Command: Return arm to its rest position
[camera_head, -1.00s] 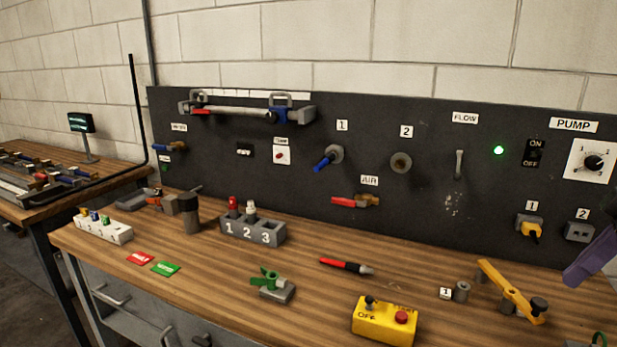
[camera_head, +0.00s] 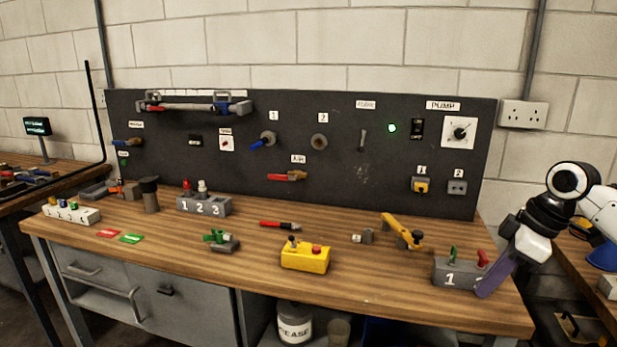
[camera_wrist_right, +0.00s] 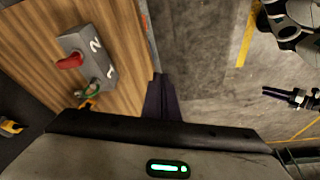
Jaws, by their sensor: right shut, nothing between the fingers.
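My right arm comes in from the right in the head view. Its purple right gripper (camera_head: 488,282) points down at the right end of the workbench (camera_head: 380,295), beside the grey block marked 1 (camera_head: 450,280). In the right wrist view the gripper's dark fingers (camera_wrist_right: 162,98) are together with nothing between them. They show over the bench edge and the floor. The same grey block (camera_wrist_right: 92,62), with a red lever and a green lever, is to their left, apart from them. My left gripper is not in view.
A yellow control box (camera_head: 305,257), a yellow-handled lever (camera_head: 400,230) and a red marker (camera_head: 280,225) are on the bench. The black panel (camera_head: 220,165) stands behind. A second bench is at the far right. Bare floor (camera_wrist_right: 215,80) lies beyond the bench edge.

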